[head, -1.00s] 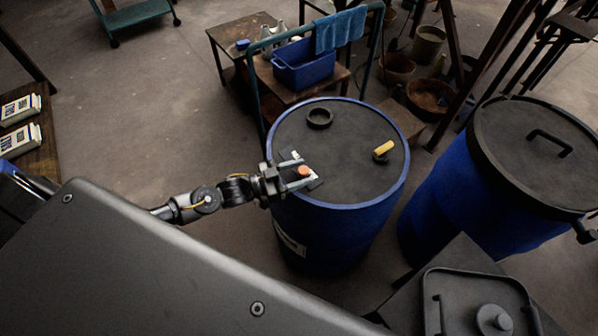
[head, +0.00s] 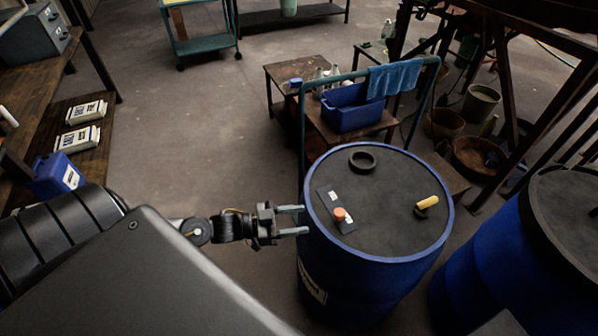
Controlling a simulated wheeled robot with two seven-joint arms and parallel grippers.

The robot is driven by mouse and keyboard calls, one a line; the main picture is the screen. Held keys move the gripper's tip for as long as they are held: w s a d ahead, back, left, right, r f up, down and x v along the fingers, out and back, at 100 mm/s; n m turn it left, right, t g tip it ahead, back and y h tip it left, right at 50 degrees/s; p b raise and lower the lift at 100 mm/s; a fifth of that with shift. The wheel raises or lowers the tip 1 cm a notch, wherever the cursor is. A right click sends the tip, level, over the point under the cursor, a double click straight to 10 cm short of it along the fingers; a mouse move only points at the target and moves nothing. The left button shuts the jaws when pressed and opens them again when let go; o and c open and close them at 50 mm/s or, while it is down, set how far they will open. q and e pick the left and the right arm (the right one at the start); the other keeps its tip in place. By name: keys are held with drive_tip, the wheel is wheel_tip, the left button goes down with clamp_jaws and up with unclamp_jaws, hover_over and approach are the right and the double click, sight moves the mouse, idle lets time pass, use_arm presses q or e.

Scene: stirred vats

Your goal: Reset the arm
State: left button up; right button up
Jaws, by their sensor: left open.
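My left gripper (head: 291,220) is open and empty, its two fingers pointing right, just left of the rim of a blue drum (head: 448,222) with a dark top. On the drum top, near that rim, an orange cap or knob (head: 339,214) sits on a small dark plate with a white label. A black ring (head: 362,160) lies towards the back of the top. A yellow-handled item (head: 427,202) lies towards its right. My right gripper does not show.
Behind the drum is a cart with a blue bin (head: 350,112) and a blue towel (head: 395,77). A second blue drum (head: 490,255) stands at the right. White packages (head: 78,139) and a blue container (head: 55,176) are at the left. Floor between is open.

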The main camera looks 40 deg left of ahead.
use_arm(q)
drive_tip(key=w+a+f+y, duration=0.1)
drive_tip(key=a+f+y, duration=0.6)
drive_tip(key=a+f, duration=0.5)
drive_tip(key=s+a+f+n+g+y, duration=0.2)
drive_tip(key=s+f+y, duration=0.1)
drive_tip(key=f, duration=0.5)
drive_tip(key=s+a+f+n+g+y, duration=0.1)
drive_tip(key=s+a+f+y, duration=0.2)
drive_tip(key=f, duration=0.5)
drive_tip(key=s+d+f+n+g+y, duration=0.1)
drive_tip(key=s+d+f+g, duration=0.15)
drive_tip(key=s+f, duration=0.6)
drive_tip(key=s+d+f+n+g, duration=0.15)
drive_tip(key=s+f+g, duration=0.35)
drive_tip(key=s, duration=0.6)
drive_tip(key=s+d+f, duration=0.2)
drive_tip(key=s+d, duration=0.3)
drive_tip(key=d, duration=0.1)
drive_tip(key=s+d+f+n+g+h, duration=0.1)
drive_tip(key=s+d+f, duration=0.1)
drive_tip(key=s+d, duration=0.2)
drive_tip(key=d, duration=0.3)
drive_tip(key=shift+s+f, duration=0.25)
drive_tip(key=shift+s, duration=0.15)
drive_tip(key=shift+d, duration=0.1)
